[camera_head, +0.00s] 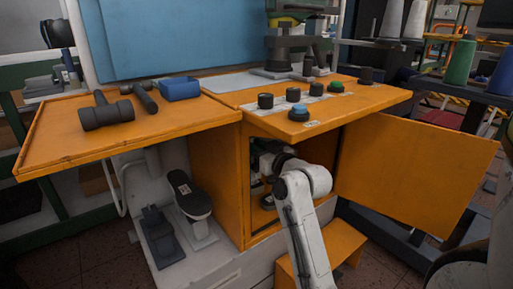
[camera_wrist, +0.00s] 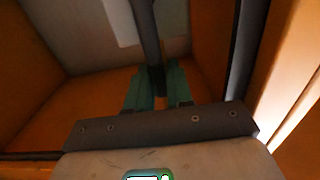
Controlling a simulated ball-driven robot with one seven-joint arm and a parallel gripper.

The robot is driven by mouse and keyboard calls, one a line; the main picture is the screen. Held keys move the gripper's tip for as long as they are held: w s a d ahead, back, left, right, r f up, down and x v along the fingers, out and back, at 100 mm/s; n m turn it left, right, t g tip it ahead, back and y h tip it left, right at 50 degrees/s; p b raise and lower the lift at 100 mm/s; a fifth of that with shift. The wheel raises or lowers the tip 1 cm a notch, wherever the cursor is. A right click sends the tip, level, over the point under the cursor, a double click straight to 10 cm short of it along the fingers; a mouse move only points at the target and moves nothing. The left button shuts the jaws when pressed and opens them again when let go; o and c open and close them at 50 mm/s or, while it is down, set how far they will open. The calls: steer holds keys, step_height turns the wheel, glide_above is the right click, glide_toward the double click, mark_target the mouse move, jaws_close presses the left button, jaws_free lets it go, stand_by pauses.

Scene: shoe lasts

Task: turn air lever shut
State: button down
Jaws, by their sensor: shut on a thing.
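The air lever (camera_wrist: 147,35) shows in the wrist view as a dark grey bar running down from the top edge to my gripper. My gripper (camera_wrist: 158,80) has its two green fingers closed on either side of the bar's lower end, so it is shut on the lever. The surroundings in that view are the orange walls and a pale panel inside the cabinet.
The cabinet door (camera_head: 415,175) stands open to the right. Black and green knobs (camera_head: 298,112) sit on the orange worktop above. A hammer (camera_head: 105,112) and a blue box (camera_head: 180,88) lie on the left top. A pedal (camera_head: 190,195) stands left of the cabinet.

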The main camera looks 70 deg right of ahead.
steer(key=shift+s+d+p, duration=0.1)
steer(key=shift+d+p, duration=0.05)
steer(key=shift+p, duration=0.25)
steer(key=s+d+f+m+p, duration=0.2)
steer(key=d+f+m+p, duration=0.1)
steer(key=m, duration=0.6)
steer(key=s+d+f+m+p, duration=0.2)
steer(key=d+f+m+p, duration=0.1)
steer(key=m+p, duration=0.4)
steer(key=shift+f+m, duration=0.85)
steer(key=shift+m, duration=0.15)
steer(key=shift+f, duration=0.1)
